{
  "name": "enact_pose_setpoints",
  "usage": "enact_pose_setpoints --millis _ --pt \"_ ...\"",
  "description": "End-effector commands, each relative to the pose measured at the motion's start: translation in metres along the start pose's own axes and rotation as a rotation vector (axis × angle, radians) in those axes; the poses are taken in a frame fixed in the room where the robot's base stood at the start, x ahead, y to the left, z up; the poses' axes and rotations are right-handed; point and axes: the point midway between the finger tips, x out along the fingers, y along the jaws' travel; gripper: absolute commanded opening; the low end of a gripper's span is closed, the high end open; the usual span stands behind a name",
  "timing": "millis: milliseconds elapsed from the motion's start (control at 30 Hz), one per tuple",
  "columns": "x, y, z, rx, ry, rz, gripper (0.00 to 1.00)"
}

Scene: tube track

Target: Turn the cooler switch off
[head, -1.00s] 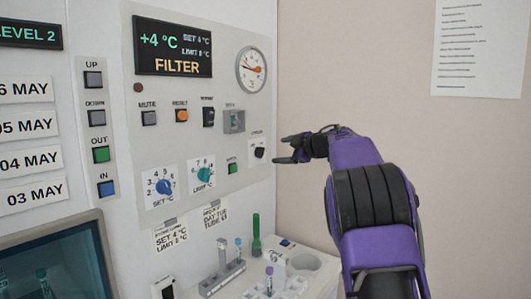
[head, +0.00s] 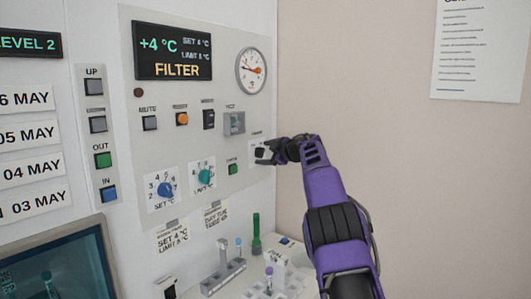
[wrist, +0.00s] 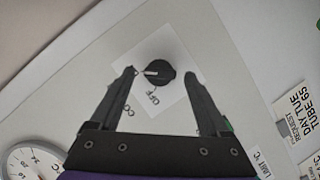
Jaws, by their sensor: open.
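The cooler switch (wrist: 160,74) is a black round knob with a white pointer on a white plate on the panel. In the wrist view its pointer aims left, away from the "OFF" label (wrist: 152,97). In the head view the switch (head: 260,153) is at the panel's right edge, partly covered by my fingers. My gripper (wrist: 160,77) is open and empty, with one fingertip to each side of the knob in the wrist view. Small gaps show between the knob and both fingers; I cannot tell how deep the tips reach.
The panel also holds a green button (head: 233,168), a teal dial (head: 205,176), a blue dial (head: 165,188), a clear-covered switch (head: 234,123) and a gauge (head: 251,70). Below stand tube racks with a green tube (head: 256,235).

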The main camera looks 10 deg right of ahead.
Motion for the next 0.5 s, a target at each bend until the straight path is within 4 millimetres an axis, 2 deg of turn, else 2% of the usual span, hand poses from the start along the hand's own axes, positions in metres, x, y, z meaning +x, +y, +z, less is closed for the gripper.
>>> enact_pose_setpoints --millis 133,500 --pt "-0.0002 0.0 0.0001 0.0 0.0 0.0 0.78" --pt "-0.0003 0.0001 -0.0001 0.0 0.0 0.0 0.12"
